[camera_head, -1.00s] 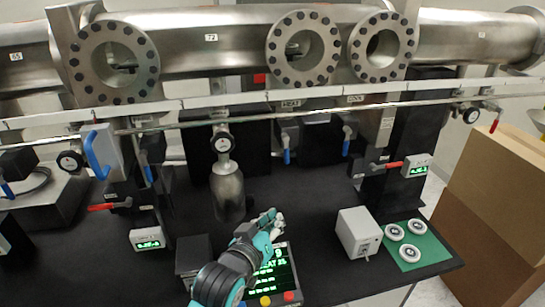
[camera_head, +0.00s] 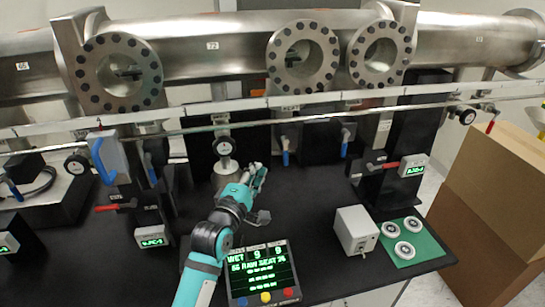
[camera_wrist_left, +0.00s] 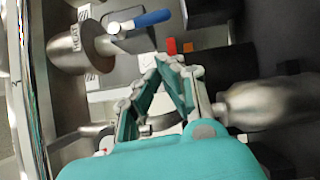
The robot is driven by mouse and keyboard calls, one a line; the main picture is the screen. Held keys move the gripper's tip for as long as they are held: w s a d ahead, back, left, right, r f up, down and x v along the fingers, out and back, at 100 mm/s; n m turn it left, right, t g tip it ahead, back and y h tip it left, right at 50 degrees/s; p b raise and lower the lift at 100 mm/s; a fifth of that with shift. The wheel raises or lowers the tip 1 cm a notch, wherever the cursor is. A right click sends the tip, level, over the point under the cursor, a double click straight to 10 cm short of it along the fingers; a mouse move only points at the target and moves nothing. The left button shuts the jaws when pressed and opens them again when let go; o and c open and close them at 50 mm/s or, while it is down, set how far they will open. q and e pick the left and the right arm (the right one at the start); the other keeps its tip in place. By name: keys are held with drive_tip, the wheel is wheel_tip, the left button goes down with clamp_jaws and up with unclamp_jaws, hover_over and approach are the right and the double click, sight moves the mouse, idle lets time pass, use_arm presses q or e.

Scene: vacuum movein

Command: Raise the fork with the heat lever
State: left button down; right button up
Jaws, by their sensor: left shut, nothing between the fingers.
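The heat lever (camera_head: 285,158) has a blue handle and hangs down below the front rail. In the wrist view its blue handle (camera_wrist_left: 152,18) lies at the top, beside a metal cylinder marked HEAT (camera_wrist_left: 78,48). My left gripper (camera_head: 259,172) is shut and empty, in front of the metal bottle-shaped vessel, below and left of the lever and apart from it. The gripper (camera_wrist_left: 165,75) also shows in the wrist view, with the handle beyond its fingers. I cannot make out which part is the fork. My right gripper is not in view.
A similar blue-handled lever (camera_head: 345,142) hangs to the right. The metal vessel (camera_head: 225,178) stands behind my gripper. A grey box (camera_head: 355,230) and green mat (camera_head: 428,248) with round parts lie right. The black bench between is clear.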

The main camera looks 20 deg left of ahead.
sight(285, 151)
use_arm(q)
drive_tip(key=w+d, duration=0.1)
drive_tip(key=w+d+p, duration=0.1)
drive_tip(key=w, duration=0.1)
drive_tip(key=w+d+p, duration=0.1)
drive_tip(key=shift+w+r, duration=0.25)
drive_tip(key=shift+w, duration=0.05)
drive_tip(key=shift+a, duration=0.15)
